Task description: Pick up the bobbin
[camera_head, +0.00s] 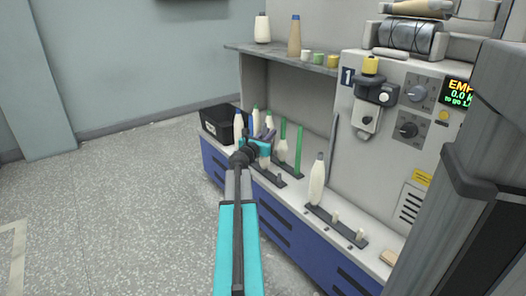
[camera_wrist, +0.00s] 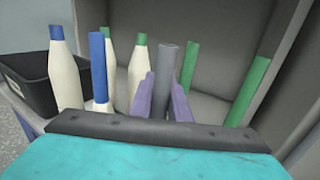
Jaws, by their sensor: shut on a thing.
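My gripper (camera_wrist: 163,98) has two purple fingers, shut on the grey tube (camera_wrist: 166,62) of a bobbin, with one finger on each side. The lower part of this bobbin is hidden behind the fingers and the dark gripper edge. In the head view my gripper (camera_head: 266,138) is over the row of bobbins on the ledge. Blue-topped bobbins (camera_wrist: 62,75) and green-topped bobbins (camera_wrist: 138,65) with cream yarn stand upright to the left and behind. Another cream bobbin (camera_head: 317,180) with a grey tip stands upright to the right in the head view.
A black bin (camera_head: 216,122) stands at the ledge's left end. Bare green tubes (camera_head: 299,143) rise to the right of my gripper. A grey shelf (camera_head: 275,53) with cones overhangs the back. The machine panel (camera_head: 390,140) is to the right. Open floor (camera_head: 110,200) lies left.

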